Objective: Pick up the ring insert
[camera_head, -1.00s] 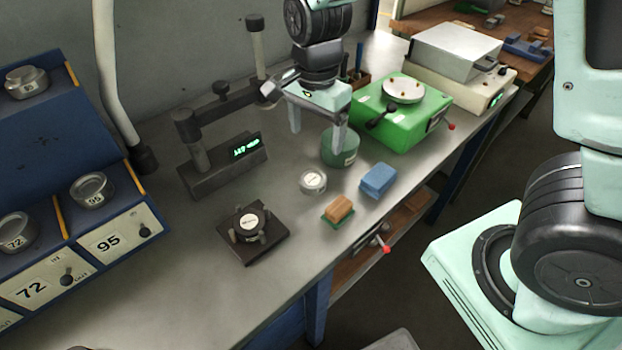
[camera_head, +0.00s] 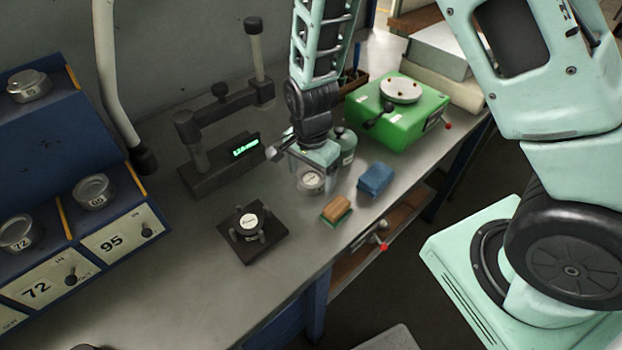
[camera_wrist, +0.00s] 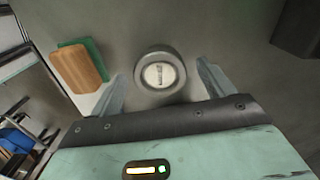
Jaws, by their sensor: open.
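The ring insert, a short round grey metal piece with a pale labelled centre, lies on the bench; it shows in the head view (camera_head: 310,183) and in the wrist view (camera_wrist: 160,74). My gripper (camera_head: 314,170) is low over it in the head view and partly hides it. In the wrist view my gripper (camera_wrist: 160,82) is open, with one finger on each side of the ring insert and a visible gap to each. Nothing is held. I cannot tell how high the fingertips are above the bench.
A sponge-like tan block on green (camera_head: 337,210) and a blue block (camera_head: 375,180) lie close on the right. A dark fixture (camera_head: 252,248) holds a round piece. A green machine (camera_head: 398,112) is farther back.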

